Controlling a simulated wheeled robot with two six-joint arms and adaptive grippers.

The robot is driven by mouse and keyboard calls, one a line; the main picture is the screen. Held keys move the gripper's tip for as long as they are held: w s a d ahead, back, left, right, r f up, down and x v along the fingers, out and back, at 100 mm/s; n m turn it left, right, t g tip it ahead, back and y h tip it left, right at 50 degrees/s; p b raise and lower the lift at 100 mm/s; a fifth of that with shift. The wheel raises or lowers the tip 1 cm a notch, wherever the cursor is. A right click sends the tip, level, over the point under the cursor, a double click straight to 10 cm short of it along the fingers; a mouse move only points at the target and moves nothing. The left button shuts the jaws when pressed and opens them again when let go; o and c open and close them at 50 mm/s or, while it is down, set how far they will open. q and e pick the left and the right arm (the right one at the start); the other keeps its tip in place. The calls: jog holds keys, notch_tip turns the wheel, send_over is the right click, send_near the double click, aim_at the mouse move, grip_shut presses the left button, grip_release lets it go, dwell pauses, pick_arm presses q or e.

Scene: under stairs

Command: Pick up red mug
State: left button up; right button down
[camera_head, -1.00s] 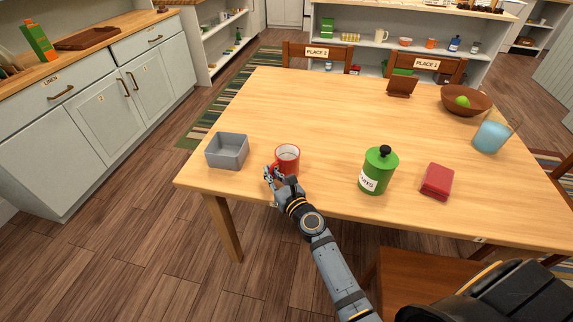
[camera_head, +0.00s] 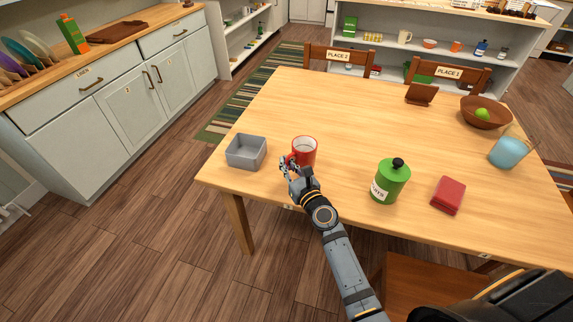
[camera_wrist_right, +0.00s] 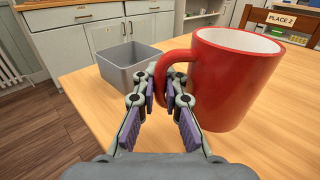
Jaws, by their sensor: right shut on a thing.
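The red mug (camera_head: 305,151) with a white inside stands upright at the near left part of the wooden table. It also shows large in the right wrist view (camera_wrist_right: 235,80), its handle toward my gripper. My right gripper (camera_head: 288,161) is at the mug's near left side. In the right wrist view, my right gripper (camera_wrist_right: 165,82) has its fingertips closed around the mug's handle. I cannot tell whether the mug's base is off the table. My left gripper is not in view.
A grey open box (camera_head: 246,152) stands just left of the mug. A green canister (camera_head: 389,182) and a red box (camera_head: 448,196) are to the right. A brown bowl (camera_head: 486,113) and a blue pitcher (camera_head: 508,153) stand farther right. The table's middle (camera_head: 350,110) is clear.

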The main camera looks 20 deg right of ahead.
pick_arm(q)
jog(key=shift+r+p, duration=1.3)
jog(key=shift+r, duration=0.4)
pick_arm(e)
jog(key=shift+r, duration=2)
